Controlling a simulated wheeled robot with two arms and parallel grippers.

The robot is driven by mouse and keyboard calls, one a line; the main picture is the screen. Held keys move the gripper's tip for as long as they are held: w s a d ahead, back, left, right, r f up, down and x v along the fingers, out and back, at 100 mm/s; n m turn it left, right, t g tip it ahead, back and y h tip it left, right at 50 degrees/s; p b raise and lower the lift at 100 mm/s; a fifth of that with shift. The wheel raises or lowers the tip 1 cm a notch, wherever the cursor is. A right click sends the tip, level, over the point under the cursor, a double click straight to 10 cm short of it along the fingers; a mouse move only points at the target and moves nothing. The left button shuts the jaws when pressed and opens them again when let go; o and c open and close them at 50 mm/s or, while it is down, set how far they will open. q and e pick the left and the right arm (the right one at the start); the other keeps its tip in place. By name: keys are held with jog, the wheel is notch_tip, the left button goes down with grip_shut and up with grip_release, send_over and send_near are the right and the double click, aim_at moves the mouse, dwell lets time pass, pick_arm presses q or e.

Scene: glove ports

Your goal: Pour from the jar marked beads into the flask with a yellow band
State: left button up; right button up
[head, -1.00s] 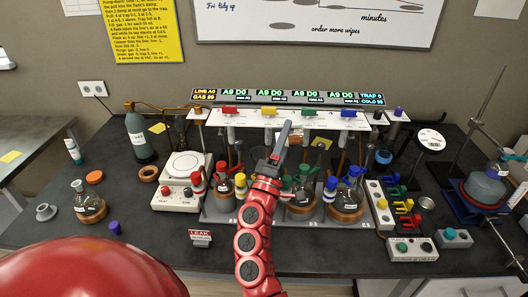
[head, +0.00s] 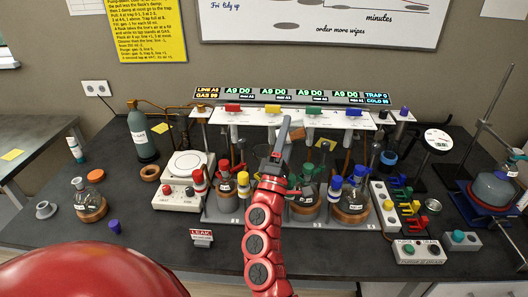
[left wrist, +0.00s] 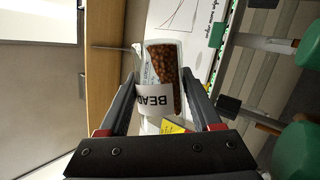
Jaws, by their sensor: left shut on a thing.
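In the left wrist view a clear jar (left wrist: 165,48) of brown beads sits between the fingers of my left gripper (left wrist: 168,105), which is shut on it. Its white label reads "BEAD", upside down in the picture. The beads lie along one side with a slanting surface, so the jar looks tilted. In the head view my left gripper (head: 281,140) is above the flask row, near the yellow valve handle, and the jar is hard to make out. A yellow-and-white cap (head: 243,184) stands left of my arm. The flask with the yellow band cannot be made out; my arm covers that part of the row.
A flask with green fittings (head: 305,205) and one with blue (head: 349,207) stand right of my arm. A white balance (head: 187,167) is on the left. A valve panel (head: 333,118) rises behind.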

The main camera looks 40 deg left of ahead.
dwell(0.3)
pick_arm(q)
jog(key=shift+a+n+y+b, duration=0.1)
jog(key=shift+n+y+b, duration=0.4)
jog(key=shift+n+b, duration=0.2)
jog(key=shift+s+a+r+n+y+b, duration=0.15)
jog(key=shift+n+y+b, duration=0.3)
jog(key=shift+n+y, duration=0.25)
jog(key=shift+n+b, duration=0.3)
jog(key=shift+n, duration=0.1)
jog(key=shift+s+a+r+n+g+y+b, duration=0.1)
jog(key=shift+n+g+y+b, duration=0.2)
jog(key=shift+n+y+b, duration=0.25)
jog(key=shift+s+a+r+n+g+y+b, duration=0.1)
jog(key=shift+n+g+y+b, duration=0.25)
jog(key=shift+n+y, duration=0.25)
jog(key=shift+n+y+b, duration=0.25)
jog(key=shift+n+b, duration=0.05)
jog(key=shift+n, duration=0.15)
jog(key=shift+a+r+n+g+y+b, duration=0.1)
jog(key=shift+a+n+g+y+b, duration=0.15)
jog(key=shift+n+y+b, duration=0.45)
